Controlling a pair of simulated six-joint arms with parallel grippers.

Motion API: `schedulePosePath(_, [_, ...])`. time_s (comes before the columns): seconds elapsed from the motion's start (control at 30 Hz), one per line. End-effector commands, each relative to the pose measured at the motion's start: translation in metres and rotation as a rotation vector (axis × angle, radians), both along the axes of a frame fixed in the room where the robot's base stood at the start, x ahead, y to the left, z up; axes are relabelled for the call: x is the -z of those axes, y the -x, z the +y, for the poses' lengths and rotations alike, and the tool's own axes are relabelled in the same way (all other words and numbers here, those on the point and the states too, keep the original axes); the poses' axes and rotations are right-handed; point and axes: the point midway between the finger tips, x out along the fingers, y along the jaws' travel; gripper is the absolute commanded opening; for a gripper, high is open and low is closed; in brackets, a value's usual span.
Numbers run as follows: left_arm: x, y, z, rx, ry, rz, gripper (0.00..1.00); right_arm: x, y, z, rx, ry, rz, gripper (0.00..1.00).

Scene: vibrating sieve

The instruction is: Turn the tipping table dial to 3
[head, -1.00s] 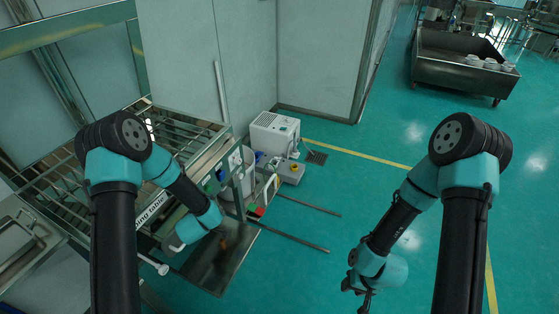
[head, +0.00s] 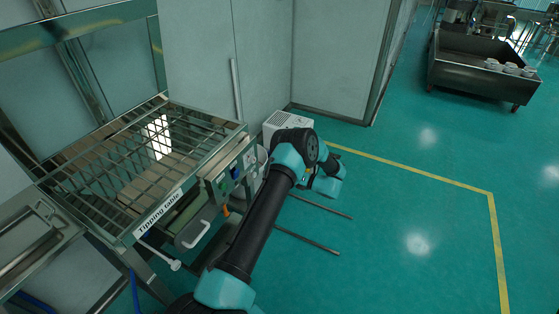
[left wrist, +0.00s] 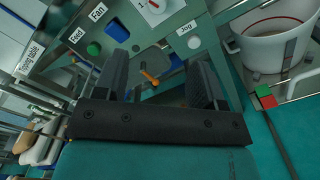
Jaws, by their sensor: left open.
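The tipping table (head: 160,205) stands at the left in the head view, its control panel on the near right side. In the left wrist view, the white dial (left wrist: 155,5) with a red mark is cut off at the top edge, so its setting cannot be read. My left gripper (left wrist: 158,75) is open and empty, with its two fingers facing the panel. An orange stick (left wrist: 150,78) shows between the fingers, apparently beyond them. In the head view, my left arm reaches past the panel's right end and its fingertips are hidden. My right gripper is out of view.
A green button (left wrist: 94,49) and a blue button (left wrist: 117,30) sit on the panel. A white bucket (left wrist: 270,50) stands to its right. A white box (head: 288,122) is on the floor by the wall.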

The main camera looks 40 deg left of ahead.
Motion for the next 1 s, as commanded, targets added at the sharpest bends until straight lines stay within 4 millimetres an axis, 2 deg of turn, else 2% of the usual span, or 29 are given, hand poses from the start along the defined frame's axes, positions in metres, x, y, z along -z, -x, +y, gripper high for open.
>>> schedulePosePath(0.37, [0.0,0.003,0.0,-0.021,-0.007,-0.013,0.64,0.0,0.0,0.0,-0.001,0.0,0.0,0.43])
schedulePosePath(0.53, [0.0,0.004,0.008,-0.02,-0.007,-0.012,0.64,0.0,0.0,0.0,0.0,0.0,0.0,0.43])
schedulePosePath(0.77, [0.0,0.011,0.038,-0.022,-0.008,-0.012,0.64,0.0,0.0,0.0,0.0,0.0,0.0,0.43])
schedulePosePath(1.0, [0.0,0.02,0.078,-0.021,-0.007,-0.012,0.64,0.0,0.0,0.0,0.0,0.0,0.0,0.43])
